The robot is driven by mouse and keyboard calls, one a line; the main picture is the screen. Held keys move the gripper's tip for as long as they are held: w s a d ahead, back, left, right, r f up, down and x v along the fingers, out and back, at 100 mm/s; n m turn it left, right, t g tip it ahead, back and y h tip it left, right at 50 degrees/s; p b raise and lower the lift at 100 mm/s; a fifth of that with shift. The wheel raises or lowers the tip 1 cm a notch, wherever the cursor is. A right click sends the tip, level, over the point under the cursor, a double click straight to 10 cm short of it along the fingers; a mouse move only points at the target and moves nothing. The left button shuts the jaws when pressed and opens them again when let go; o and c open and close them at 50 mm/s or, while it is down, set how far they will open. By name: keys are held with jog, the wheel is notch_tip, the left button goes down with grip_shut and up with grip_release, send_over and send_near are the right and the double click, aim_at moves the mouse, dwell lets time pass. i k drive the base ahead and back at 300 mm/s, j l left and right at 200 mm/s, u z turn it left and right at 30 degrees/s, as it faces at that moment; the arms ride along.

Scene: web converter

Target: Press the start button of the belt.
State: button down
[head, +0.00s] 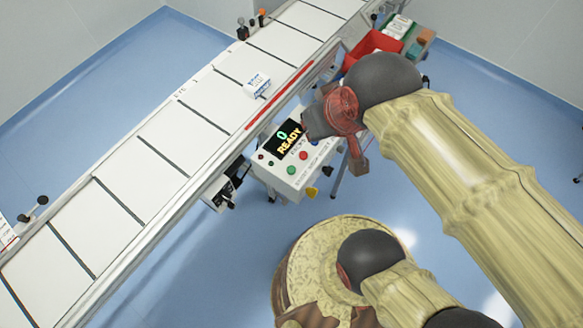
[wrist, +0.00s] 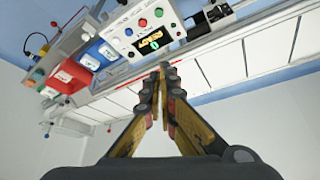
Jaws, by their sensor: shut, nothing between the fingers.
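The white control box (head: 285,165) stands beside the belt (head: 150,135). Its dark display reads READY with a green 0. A green button (head: 292,170), a red button (head: 303,155) and a blue button, partly covered by my arm, sit in a row on its face. In the wrist view the box appears upside down, with the green button (wrist: 128,32), red button (wrist: 142,22) and blue button (wrist: 159,12) beside the display (wrist: 149,41). My gripper (wrist: 163,68) is shut and empty, its fingertips apart from the buttons. The button labels are too small to read.
A small white carton (head: 257,86) lies on the belt near the red rail. A red bin (head: 370,46) and other containers stand beyond the box, past my arm. Dark sensor fittings (head: 242,30) line the belt's far edge. Blue floor is open in front of the box.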

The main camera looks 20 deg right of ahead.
aim_at(290, 169)
jog(key=i+j+z, duration=0.15)
jog(key=j, duration=0.6)
jog(key=j+z, duration=0.2)
jog(key=j, duration=0.55)
